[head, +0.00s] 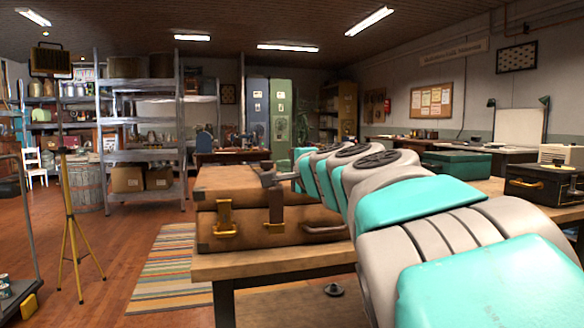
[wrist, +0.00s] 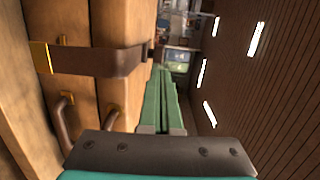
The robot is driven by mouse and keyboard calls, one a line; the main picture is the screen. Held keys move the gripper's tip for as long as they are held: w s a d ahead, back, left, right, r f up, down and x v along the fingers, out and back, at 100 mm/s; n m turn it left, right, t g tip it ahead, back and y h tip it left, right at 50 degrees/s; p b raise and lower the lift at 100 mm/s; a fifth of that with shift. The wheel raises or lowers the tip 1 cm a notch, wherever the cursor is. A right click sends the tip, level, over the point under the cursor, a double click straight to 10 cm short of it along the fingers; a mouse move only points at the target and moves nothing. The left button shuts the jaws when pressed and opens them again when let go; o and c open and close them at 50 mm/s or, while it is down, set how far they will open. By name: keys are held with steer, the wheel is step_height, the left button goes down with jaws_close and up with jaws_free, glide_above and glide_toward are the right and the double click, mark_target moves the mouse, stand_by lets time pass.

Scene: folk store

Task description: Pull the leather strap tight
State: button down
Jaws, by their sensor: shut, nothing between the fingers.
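A brown leather suitcase (head: 250,228) lies on a wooden table. My gripper (head: 270,178) is over the suitcase top, just above the right strap, partly hidden by my arm. In the wrist view, turned sideways, a dark leather strap (wrist: 110,62) runs across the case from a gold buckle (wrist: 41,57). My green gripper fingers (wrist: 158,72) are shut and empty beside the strap's far end. I cannot tell whether they touch it.
The wooden table (head: 290,262) extends right under my arm, with a green box (head: 456,163) and a black case (head: 540,184) on it. A yellow tripod (head: 70,230) stands on the left. Metal shelves (head: 140,125) are behind. A striped rug (head: 165,270) lies on the open floor.

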mark_target(272, 164)
steer(key=p+x, duration=0.1)
steer(key=x, duration=0.5)
steer(key=shift+w+a+f, duration=0.15)
steer(key=shift+w, duration=0.05)
steer(key=shift+d+p+x, duration=0.2)
steer(key=shift+p+x, duration=0.6)
steer(key=shift+x, duration=1.05)
steer(key=shift+w, duration=0.35)
steer(key=shift+s+d, duration=0.25)
steer(key=shift+s, duration=0.1)
steer(key=b+v, duration=0.2)
steer(key=v, duration=1.1)
steer(key=shift+r+b, duration=0.3)
steer(key=shift+b, duration=0.1)
steer(key=shift+s, duration=0.1)
